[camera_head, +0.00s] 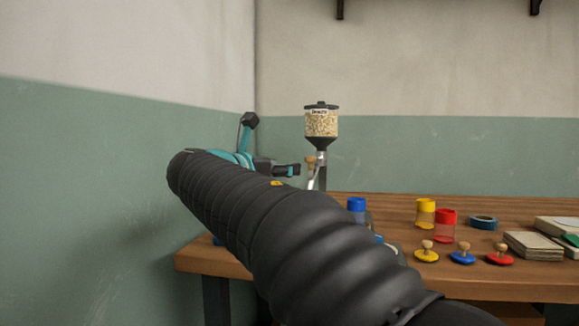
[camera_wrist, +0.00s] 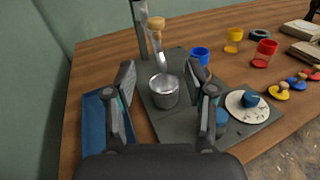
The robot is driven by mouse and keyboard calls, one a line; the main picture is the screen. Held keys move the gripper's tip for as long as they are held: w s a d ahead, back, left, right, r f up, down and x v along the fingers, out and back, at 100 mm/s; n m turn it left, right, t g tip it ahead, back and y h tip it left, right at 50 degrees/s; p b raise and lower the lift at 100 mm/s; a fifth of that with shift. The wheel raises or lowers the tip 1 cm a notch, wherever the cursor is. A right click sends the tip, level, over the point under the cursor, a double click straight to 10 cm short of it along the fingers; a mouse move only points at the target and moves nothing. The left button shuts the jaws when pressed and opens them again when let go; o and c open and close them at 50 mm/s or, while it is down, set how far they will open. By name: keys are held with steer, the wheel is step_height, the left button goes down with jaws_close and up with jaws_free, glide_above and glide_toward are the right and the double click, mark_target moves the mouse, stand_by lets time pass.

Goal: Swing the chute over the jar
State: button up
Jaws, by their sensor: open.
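The dispenser's clear hopper (camera_head: 321,124), full of pale grains, stands at the table's back left. Its metal chute (camera_wrist: 160,62) has a wooden knob (camera_wrist: 156,23), which also shows in the head view (camera_head: 311,162). In the wrist view the chute's lower end is by a grey metal cup (camera_wrist: 164,92) on a dark base. A jar with a blue top (camera_wrist: 200,56) stands to the right of the chute. My gripper (camera_wrist: 168,82) is open, its fingers either side of the cup in the picture; it touches nothing I can make out. In the head view my arm hides much of the base.
A blue tray (camera_wrist: 97,132) lies left of the base. A pale disc (camera_wrist: 236,105) with a blue piece is at the right. Yellow (camera_head: 425,213) and red (camera_head: 445,226) jars, knobbed lids (camera_head: 463,255) and cards (camera_head: 533,246) stand further right. A wall is close on the left.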

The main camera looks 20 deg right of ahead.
mark_target(308, 158)
steer(key=shift+n+h, duration=0.3)
steer(key=shift+n, duration=0.1)
steer(key=x, duration=0.4)
steer(key=r+x, duration=0.1)
steer(key=x, duration=0.9)
steer(key=shift+w+a+r, duration=0.15)
steer(key=shift+w+a, duration=0.05)
steer(key=shift+w, duration=0.1)
jaws_close()
